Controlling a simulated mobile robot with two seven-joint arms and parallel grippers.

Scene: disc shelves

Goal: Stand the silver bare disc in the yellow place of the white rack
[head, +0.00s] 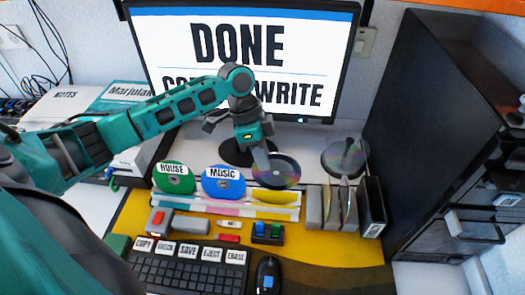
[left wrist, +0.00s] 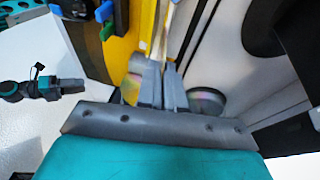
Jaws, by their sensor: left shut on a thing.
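My left gripper (head: 262,160) is shut on the silver bare disc (head: 284,172), which has a rainbow sheen and a dark centre. It holds the disc above and behind the right part of the white rack (head: 225,208). A yellow rounded patch (head: 275,197) shows at the rack's right-hand place, just below the disc. In the left wrist view the gripper's fingers (left wrist: 163,88) are closed together, and the disc (left wrist: 207,102) shows beside them in part. Whether the disc touches the rack cannot be told.
A green HOUSE disc (head: 174,180) and a blue MUSIC disc (head: 223,184) stand in the rack. Right are a grey holder (head: 314,208) with upright discs and a disc spindle (head: 345,158). A monitor (head: 180,50) stands behind, a keyboard (head: 185,272) and mouse (head: 267,275) in front.

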